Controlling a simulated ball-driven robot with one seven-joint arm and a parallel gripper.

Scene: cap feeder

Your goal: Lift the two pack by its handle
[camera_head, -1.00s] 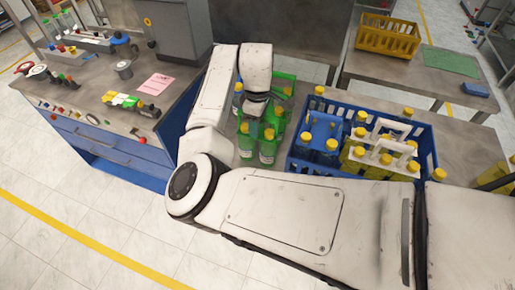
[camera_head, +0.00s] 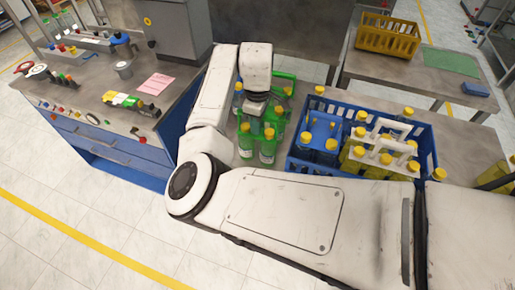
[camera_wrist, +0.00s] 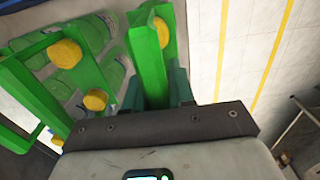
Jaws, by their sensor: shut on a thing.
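The two pack is a green carrier with yellow-capped green bottles (camera_head: 267,150), below my wrist in the head view. Its upright green handle (camera_wrist: 146,50) shows in the wrist view, between the fingers of my gripper (camera_wrist: 155,95). My gripper is shut on this handle. In the head view my wrist and the dark gripper body (camera_head: 257,97) hide the handle and part of the carrier. Another green carrier part (camera_wrist: 40,70) and several yellow caps show beside the handle in the wrist view.
A blue crate (camera_head: 310,170) stands close on the right, holding a blue carrier (camera_head: 320,128) and a white carrier (camera_head: 378,135) with yellow-capped bottles. A blue workbench (camera_head: 110,145) is on the left. A yellow crate (camera_head: 387,38) stands on the back table.

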